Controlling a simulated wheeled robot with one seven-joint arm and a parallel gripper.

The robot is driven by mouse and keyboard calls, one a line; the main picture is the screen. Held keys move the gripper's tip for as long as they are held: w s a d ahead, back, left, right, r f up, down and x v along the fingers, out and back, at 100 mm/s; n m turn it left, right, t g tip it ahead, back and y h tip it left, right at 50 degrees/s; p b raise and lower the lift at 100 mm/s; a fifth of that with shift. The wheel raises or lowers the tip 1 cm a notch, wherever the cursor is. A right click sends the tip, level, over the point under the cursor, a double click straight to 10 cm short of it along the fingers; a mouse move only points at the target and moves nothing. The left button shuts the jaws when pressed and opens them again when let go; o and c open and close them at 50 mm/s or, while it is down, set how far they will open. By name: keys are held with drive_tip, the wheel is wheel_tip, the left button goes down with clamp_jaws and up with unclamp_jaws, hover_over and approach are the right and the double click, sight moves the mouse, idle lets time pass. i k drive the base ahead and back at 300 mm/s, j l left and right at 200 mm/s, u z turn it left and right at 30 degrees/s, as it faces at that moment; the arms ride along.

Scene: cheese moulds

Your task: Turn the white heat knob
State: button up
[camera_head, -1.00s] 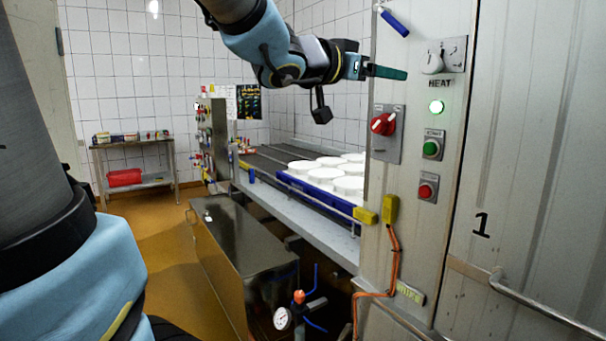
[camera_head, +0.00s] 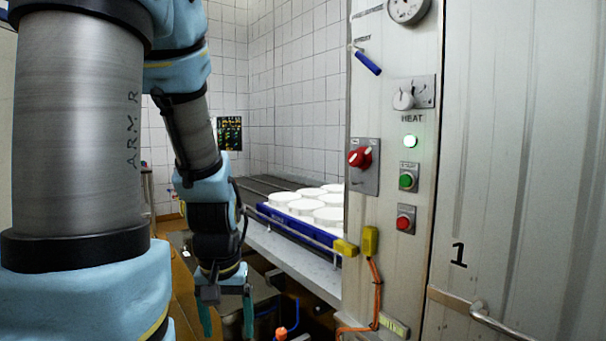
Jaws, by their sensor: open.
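The white heat knob (camera_head: 403,100) sits on a small grey plate (camera_head: 424,92) on the metal panel, above the word HEAT. My gripper (camera_head: 227,318) hangs low at the left of the panel, pointing down, with its two green fingers apart and nothing between them. It is well below and to the left of the knob, not touching it. Nothing hides the knob.
A blue tray (camera_head: 300,229) of white moulds stands behind my arm. A door handle (camera_head: 500,322) juts out at lower right.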

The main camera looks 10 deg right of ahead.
sight(403, 101)
drive_tip(key=z, duration=0.95)
